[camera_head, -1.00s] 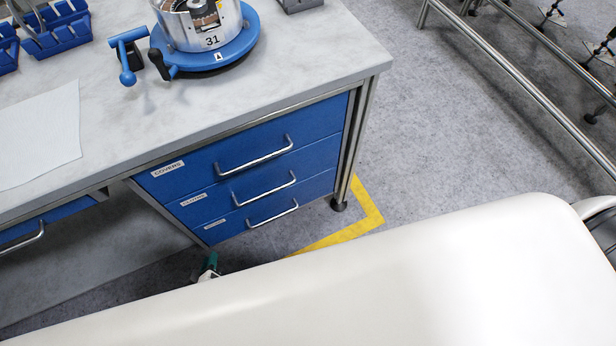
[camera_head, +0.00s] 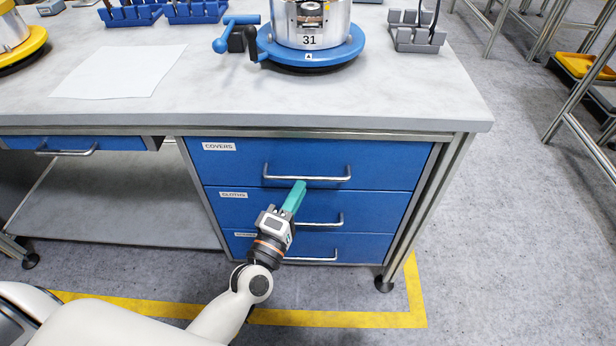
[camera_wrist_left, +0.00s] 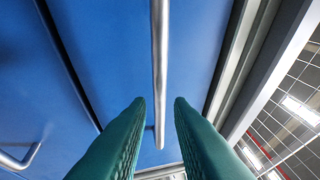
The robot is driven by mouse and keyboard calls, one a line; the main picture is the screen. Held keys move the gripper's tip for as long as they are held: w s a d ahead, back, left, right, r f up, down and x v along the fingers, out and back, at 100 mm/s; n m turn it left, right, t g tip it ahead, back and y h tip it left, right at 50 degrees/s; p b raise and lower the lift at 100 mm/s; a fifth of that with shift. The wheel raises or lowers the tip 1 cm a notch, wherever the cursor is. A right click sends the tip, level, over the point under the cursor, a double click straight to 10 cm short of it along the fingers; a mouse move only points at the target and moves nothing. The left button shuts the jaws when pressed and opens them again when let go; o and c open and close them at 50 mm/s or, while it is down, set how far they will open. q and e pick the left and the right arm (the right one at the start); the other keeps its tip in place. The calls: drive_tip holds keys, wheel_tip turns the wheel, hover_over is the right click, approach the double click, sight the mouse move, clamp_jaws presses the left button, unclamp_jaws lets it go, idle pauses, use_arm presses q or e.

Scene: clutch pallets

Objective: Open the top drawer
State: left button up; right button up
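The top drawer (camera_head: 380,158) is blue, labelled COVERS, and sits closed under the right part of the workbench. Its silver bar handle (camera_head: 325,178) runs across its front; the bar also shows lengthwise in the left wrist view (camera_wrist_left: 160,60). My left gripper (camera_head: 297,190) has teal fingers pointing at the drawer front, with the tips just below the handle in the head view. In the left wrist view its fingers (camera_wrist_left: 159,102) are apart, with the bar lined up in the gap. I cannot tell whether the tips reach past the bar. My right gripper is out of view.
Two more closed blue drawers with handles, the middle one (camera_head: 375,208) and the bottom one (camera_head: 355,247), lie below. The benchtop (camera_head: 200,105) holds a round blue fixture (camera_head: 312,50) marked 31 and a paper sheet (camera_head: 120,72).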

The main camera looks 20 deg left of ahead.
sight(306, 179)
use_arm(q)
drive_tip(key=shift+x, duration=2.35)
clamp_jaws()
